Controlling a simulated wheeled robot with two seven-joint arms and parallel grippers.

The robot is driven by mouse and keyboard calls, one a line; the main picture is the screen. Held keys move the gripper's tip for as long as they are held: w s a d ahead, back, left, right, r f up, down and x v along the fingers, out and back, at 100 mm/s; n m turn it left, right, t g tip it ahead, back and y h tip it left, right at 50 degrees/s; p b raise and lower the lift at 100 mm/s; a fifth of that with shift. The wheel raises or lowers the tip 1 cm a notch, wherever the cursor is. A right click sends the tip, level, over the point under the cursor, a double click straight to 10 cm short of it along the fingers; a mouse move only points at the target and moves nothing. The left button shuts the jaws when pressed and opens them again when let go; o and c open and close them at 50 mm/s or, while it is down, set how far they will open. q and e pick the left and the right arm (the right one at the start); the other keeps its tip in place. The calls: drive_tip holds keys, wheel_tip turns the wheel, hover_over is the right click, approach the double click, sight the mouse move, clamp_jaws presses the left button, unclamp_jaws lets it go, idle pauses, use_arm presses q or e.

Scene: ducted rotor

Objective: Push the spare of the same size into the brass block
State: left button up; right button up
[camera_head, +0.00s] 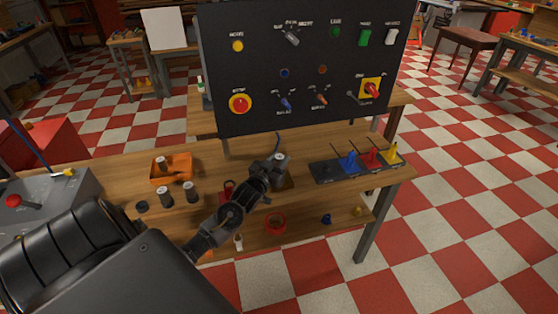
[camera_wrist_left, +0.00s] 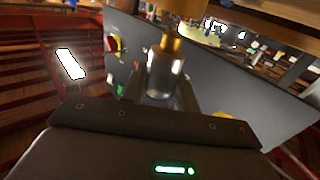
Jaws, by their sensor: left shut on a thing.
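My left gripper (camera_head: 270,168) reaches over the workbench in front of the black panel. It is shut on a grey metallic cylinder (camera_head: 281,158). In the left wrist view the cylinder (camera_wrist_left: 166,72) stands between the fingers (camera_wrist_left: 160,92), with a gold-coloured band at its far end. A larger brass-coloured body (camera_wrist_left: 182,8) lies just beyond that end; I cannot tell whether they touch. In the head view the arm and gripper hide most of what is below the cylinder. Two similar cylinders (camera_head: 165,197) (camera_head: 190,191) stand on the bench to the left. My right gripper is not in view.
An orange tray (camera_head: 180,180) with a cylinder in it sits at the bench's left, near a small black piece (camera_head: 141,206). The control panel (camera_head: 300,75) rises behind. A dark rack (camera_head: 327,172) with coloured pieces stands to the right.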

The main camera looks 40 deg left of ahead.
use_arm(q)
drive_tip(key=shift+f, duration=0.25)
drive_tip(key=shift+f+b, duration=0.45)
drive_tip(key=shift+f, duration=0.1)
drive_tip(key=shift+r, duration=0.1)
drive_tip(key=shift+r+p, duration=0.4)
drive_tip(key=shift+p, duration=0.25)
drive_tip(key=shift+r, duration=0.1)
idle(0.4)
drive_tip(key=shift+f, duration=0.3)
idle(0.3)
drive_tip(key=shift+f, duration=0.4)
drive_tip(key=shift+f+b, duration=0.1)
drive_tip(key=shift+b, duration=0.25)
